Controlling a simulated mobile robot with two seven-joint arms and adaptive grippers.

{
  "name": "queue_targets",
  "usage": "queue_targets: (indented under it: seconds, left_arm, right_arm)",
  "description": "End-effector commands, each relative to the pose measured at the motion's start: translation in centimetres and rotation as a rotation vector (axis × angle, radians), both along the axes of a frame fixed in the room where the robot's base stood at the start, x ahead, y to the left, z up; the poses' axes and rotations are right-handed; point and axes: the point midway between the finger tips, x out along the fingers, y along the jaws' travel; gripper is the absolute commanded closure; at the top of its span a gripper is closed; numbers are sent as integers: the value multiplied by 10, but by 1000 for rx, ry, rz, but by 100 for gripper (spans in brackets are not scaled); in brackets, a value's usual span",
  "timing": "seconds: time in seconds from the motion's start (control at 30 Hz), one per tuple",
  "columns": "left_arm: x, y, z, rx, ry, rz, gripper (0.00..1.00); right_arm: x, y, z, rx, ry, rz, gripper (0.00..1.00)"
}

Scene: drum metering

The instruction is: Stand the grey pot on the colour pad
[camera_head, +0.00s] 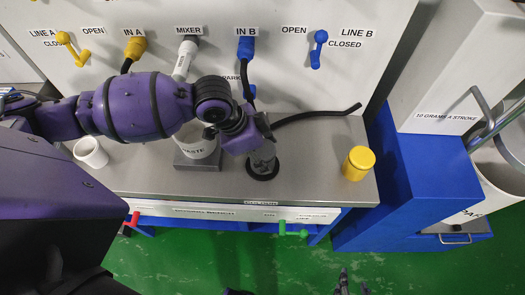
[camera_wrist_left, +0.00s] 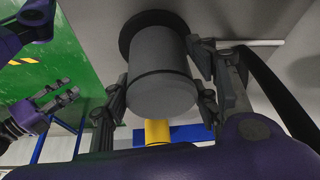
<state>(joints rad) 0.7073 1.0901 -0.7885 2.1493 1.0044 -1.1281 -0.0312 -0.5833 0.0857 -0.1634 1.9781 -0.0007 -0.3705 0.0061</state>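The grey pot (camera_head: 262,155) stands upright on the dark round pad (camera_head: 262,176) on the bench, partly hidden by my left gripper (camera_head: 262,133). In the left wrist view the pot (camera_wrist_left: 162,85) is a dark grey cylinder in front of the round pad (camera_wrist_left: 128,38). The fingers of my left gripper (camera_wrist_left: 160,88) lie on both sides of the pot, very close to its wall. Whether both fingers press on it cannot be told. My right gripper (camera_head: 352,283) is at the bottom edge of the head view, away from the bench, empty with its fingers apart.
A white waste cup (camera_head: 198,148) on a grey block stands left of the pot. A white cup (camera_head: 91,152) is further left, and a yellow lidded jar (camera_head: 358,163) is at the right. A black hose (camera_head: 315,114) lies behind the pot. A blue stand (camera_head: 420,180) adjoins the bench.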

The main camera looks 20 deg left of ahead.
Motion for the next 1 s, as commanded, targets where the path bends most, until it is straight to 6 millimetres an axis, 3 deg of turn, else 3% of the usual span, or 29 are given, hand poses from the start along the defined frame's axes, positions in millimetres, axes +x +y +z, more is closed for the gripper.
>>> queue_targets:
  seconds: [0.1, 0.47, 0.57, 1.0]
  left_arm:
    - [0, 0, 0, 0, 0, 0, 30]
    - [0, 0, 5, 1, -1, -1, 30]
    - [-2, 5, 16, 2, -1, 1, 30]
    - [-17, 35, 98, 2, -2, 1, 30]
  right_arm:
    - [0, 0, 0, -1, 0, 1, 60]
    - [0, 1, 0, 1, 0, 0, 60]
    - [2, 1, 2, 3, -4, -1, 60]
    - [8, 9, 12, 17, -13, 1, 60]
